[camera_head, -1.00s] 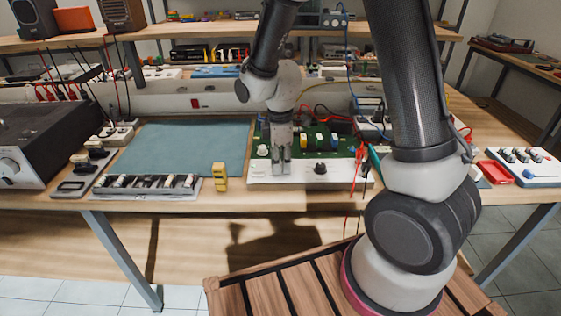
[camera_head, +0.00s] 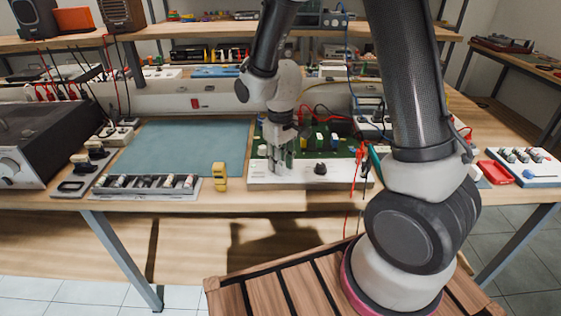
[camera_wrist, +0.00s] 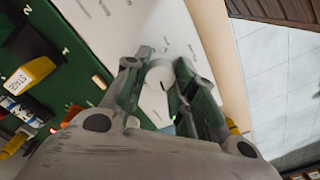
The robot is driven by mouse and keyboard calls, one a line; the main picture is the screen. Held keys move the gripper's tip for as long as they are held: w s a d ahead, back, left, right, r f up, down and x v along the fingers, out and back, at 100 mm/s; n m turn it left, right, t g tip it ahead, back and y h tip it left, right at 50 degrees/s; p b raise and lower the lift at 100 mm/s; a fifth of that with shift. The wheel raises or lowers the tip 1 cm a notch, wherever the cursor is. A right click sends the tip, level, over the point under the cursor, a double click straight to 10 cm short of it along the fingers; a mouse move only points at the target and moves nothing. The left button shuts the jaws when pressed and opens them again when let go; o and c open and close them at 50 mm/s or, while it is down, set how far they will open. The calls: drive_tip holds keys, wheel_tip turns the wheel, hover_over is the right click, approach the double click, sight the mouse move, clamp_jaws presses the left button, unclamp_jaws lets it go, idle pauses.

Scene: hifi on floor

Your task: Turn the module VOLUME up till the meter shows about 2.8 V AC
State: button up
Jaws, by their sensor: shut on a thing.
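The module is a green circuit board (camera_head: 345,143) with a white front panel (camera_head: 300,182), near the bench's front edge. My gripper (camera_head: 279,168) points down at the left part of that panel. In the wrist view my gripper (camera_wrist: 160,90) is shut around a pale round knob (camera_wrist: 154,98) with a dark pointer line. The knob's label cannot be read. A black knob (camera_head: 320,168) stands to the right on the panel, apart from my gripper. A small yellow device (camera_head: 219,177), perhaps the meter, stands left of the module; its reading is too small to tell.
A blue-green mat (camera_head: 185,145) lies left of the module, with a tray of parts (camera_head: 145,187) in front of it. Red and black leads (camera_head: 360,165) hang at the module's right end. A red tray (camera_head: 496,173) lies farther right.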

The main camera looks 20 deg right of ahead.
drive_tip(key=m, duration=0.4)
drive_tip(key=shift+m, duration=2)
drive_tip(key=o, duration=1)
drive_tip(key=shift+o, duration=0.2)
drive_tip(key=shift+r, duration=0.1)
wheel_tip(320, 180, up, 12)
